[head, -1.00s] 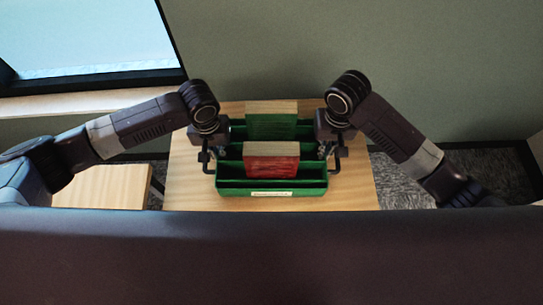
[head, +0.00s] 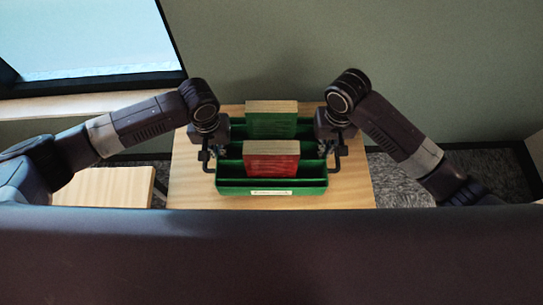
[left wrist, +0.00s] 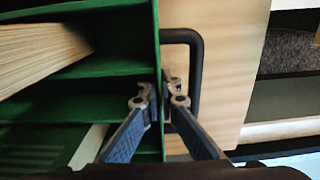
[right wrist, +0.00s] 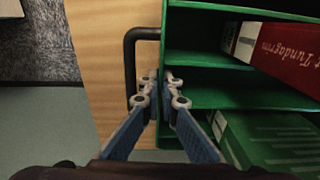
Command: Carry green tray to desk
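The green tray (head: 230,188) is at the middle of the head view, over a light wooden table. It holds a red box (head: 271,165) and a green box (head: 272,125), both upright. My left gripper (head: 213,146) is at the tray's left side; in the left wrist view its fingers (left wrist: 159,90) are closed on either side of the side wall, inside the black handle (left wrist: 196,85). My right gripper (head: 331,146) grips the right wall the same way; its fingers show in the right wrist view (right wrist: 160,88) beside that handle (right wrist: 130,65). The tray's underside is hidden.
The wooden table (head: 352,192) has bare margins on both sides of the tray. A second wooden surface (head: 105,187) is at the lower left. A wall (head: 400,60) and a window (head: 90,35) are behind. Dark carpet (head: 403,180) shows at the right.

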